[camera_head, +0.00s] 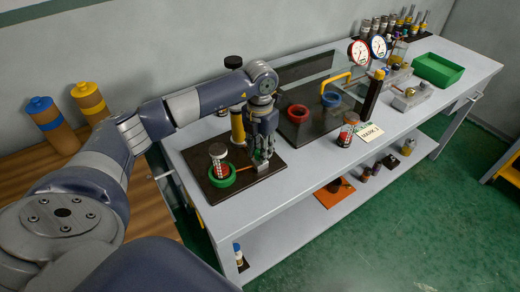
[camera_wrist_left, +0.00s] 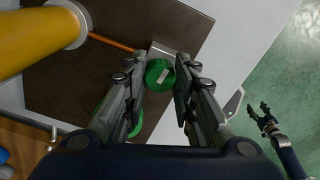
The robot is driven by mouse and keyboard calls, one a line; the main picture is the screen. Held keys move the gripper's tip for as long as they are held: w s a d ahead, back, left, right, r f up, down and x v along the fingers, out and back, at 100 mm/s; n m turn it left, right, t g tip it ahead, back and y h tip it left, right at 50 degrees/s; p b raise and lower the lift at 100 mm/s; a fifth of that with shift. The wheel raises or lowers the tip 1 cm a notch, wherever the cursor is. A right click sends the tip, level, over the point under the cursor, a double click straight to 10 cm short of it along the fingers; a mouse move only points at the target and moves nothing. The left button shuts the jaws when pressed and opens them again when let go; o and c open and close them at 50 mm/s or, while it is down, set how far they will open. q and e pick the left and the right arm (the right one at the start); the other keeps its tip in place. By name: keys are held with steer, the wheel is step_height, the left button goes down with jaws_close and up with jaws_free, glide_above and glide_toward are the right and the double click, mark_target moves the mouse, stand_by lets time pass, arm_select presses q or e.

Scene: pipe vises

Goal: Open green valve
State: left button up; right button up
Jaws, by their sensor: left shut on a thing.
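A green round valve knob (camera_wrist_left: 159,73) with a pale bar marking sits between the fingertips of my left gripper (camera_wrist_left: 161,80) in the left wrist view. The fingers are closed around it. In the head view my left gripper (camera_head: 262,160) points down at the right side of a dark brown board (camera_head: 240,190), and hides the knob. A green ring (camera_head: 222,181) stands on the same board to the left, around a small red-and-white gauge or jar (camera_head: 219,158). My right gripper (camera_wrist_left: 262,117) shows at the right of the left wrist view, fingers apart, empty and away from the board.
A yellow cylinder (camera_head: 237,126) stands on the board behind my left gripper. A second dark board carries a red ring (camera_head: 298,113) and a blue ring (camera_head: 331,99). A sign (camera_head: 368,132), dial gauges (camera_head: 359,53) and a green tray (camera_head: 438,70) are farther right on the bench.

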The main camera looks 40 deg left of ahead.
arm_select(q)
steer(key=shift+r, duration=0.15)
steer(key=o, duration=1.1)
steer(key=shift+c, duration=0.2)
step_height(320, 180, up, 12)
stand_by(0.4)
